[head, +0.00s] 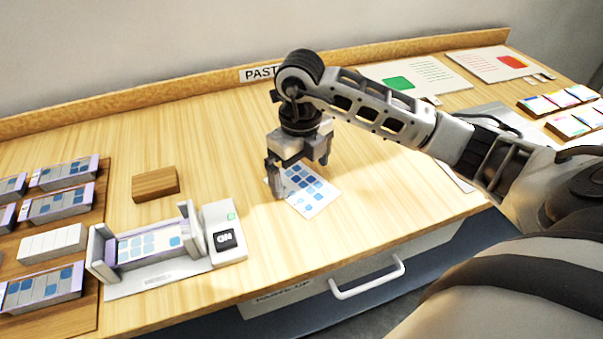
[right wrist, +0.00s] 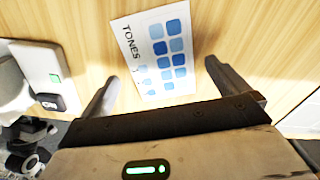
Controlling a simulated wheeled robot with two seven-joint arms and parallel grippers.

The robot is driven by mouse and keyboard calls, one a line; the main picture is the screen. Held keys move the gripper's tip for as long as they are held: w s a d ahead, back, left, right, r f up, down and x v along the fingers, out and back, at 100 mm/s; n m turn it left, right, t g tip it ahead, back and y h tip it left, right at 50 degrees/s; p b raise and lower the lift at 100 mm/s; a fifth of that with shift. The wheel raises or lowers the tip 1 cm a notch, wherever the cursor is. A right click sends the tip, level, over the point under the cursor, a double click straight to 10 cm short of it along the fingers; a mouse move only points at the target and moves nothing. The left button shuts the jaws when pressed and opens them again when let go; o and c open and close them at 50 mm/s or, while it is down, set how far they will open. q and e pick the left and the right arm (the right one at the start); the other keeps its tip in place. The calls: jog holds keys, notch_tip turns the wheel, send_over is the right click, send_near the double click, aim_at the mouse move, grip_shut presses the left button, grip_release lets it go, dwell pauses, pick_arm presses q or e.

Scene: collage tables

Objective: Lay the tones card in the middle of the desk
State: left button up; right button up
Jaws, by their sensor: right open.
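The tones card (head: 310,192) is a white card with blue squares. It lies flat on the wooden desk (head: 230,140), around the middle, tilted at an angle. In the right wrist view the card (right wrist: 156,62) shows the word TONES and lies between and beyond my fingertips. My right gripper (head: 300,180) is over the card's far left part and hides some of it. In the right wrist view its two fingers (right wrist: 163,78) are spread apart with nothing gripped. I cannot tell whether the fingertips touch the desk. My left gripper is not in view.
A white device (head: 222,232) with a card holder (head: 150,278) stands left of the card. A wooden block (head: 155,184) lies behind it. Card racks (head: 62,172) fill the left end. Sheets (head: 415,80) and colour pads (head: 560,98) lie at the right. The desk behind the gripper is clear.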

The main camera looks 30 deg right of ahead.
aim_at(302, 187)
notch_tip(302, 187, up, 10)
jog(key=shift+p, duration=0.35)
jog(key=shift+s, duration=0.1)
dwell(0.3)
